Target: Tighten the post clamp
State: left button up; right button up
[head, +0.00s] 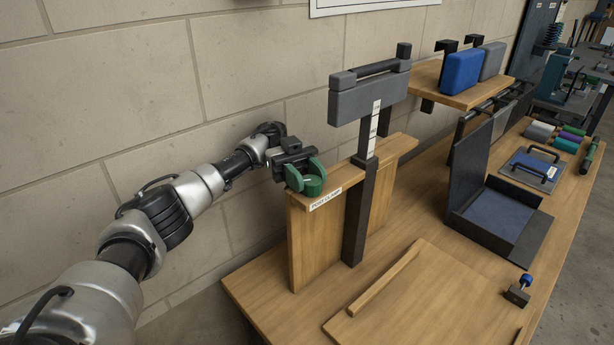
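The post clamp is marked by a white label reading "POST CLAMP" (325,199) on a wooden panel (302,245). A round green knob (313,185) sits at the panel's upper left end, beside the label. My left gripper (298,163) is right at the green knob, over its upper side, and partly covers it. I cannot tell whether its fingers are closed on the knob. A dark upright post (357,215) with a white scale strip stands against the panel and carries a grey block (368,98) on top. My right gripper is not in view.
A wooden board with a raised strip (405,300) lies in front of the post. To the right are an open dark tray (500,225), a small blue-knobbed part (519,291) and a shelf (462,94) with blue and grey pads. A brick wall (120,80) stands close behind.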

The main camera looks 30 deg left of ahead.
pick_arm(q)
jog(key=o, duration=0.4)
